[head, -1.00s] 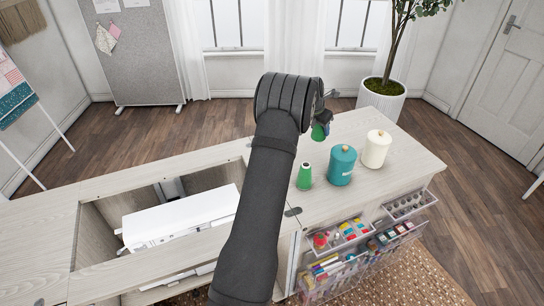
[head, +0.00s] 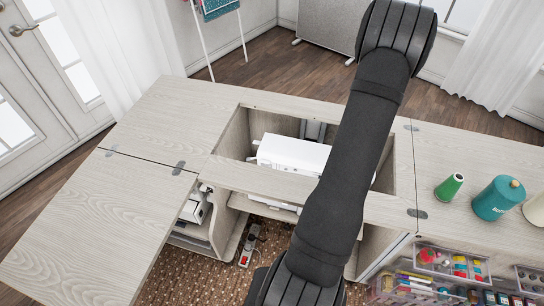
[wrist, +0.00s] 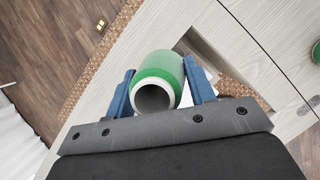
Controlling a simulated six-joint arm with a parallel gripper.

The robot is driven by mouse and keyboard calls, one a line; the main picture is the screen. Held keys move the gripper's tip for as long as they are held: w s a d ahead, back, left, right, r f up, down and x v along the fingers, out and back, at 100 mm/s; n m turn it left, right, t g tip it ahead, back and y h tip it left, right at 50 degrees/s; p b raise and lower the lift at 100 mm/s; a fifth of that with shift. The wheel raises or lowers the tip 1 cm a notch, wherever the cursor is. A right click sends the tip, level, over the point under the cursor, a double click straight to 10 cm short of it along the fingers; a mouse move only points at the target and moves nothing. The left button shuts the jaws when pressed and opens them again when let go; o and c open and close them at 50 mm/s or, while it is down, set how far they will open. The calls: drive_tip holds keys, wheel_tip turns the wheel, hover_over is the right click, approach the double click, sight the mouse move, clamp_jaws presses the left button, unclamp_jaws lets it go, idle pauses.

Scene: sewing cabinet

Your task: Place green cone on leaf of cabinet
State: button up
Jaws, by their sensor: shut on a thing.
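My gripper (wrist: 158,75) is shut on a green cone (wrist: 165,66), held between its two blue fingers with the cone's hollow pale end toward the wrist camera. In the head view the gripper and held cone are out of frame; only my dark arm crosses the picture. The leaf of the cabinet (head: 90,225) is the pale wooden panel at front left, hinged to the cabinet top, and its surface is bare. Another green cone (head: 448,187) stands on the cabinet's right top. In the wrist view pale cabinet wood lies below the held cone.
A white machine (head: 293,154) sits in the cabinet's open well. Drawers of sewing supplies (head: 450,262) project at front right. The left top (head: 175,115) is clear.

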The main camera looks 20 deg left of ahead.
drive_tip(key=s+a+n+y, duration=0.1)
drive_tip(key=s+a+n, duration=0.1)
drive_tip(key=a, duration=1)
drive_tip(key=s+a+n+y, duration=0.1)
drive_tip(key=s+a+n, duration=0.1)
drive_tip(key=a, duration=1)
drive_tip(key=n+y, duration=0.4)
drive_tip(key=n, duration=0.6)
hover_over(156, 183)
wheel_tip(156, 183, down, 7)
drive_tip(key=shift+s+f, duration=0.1)
drive_tip(key=shift+f, duration=1.75)
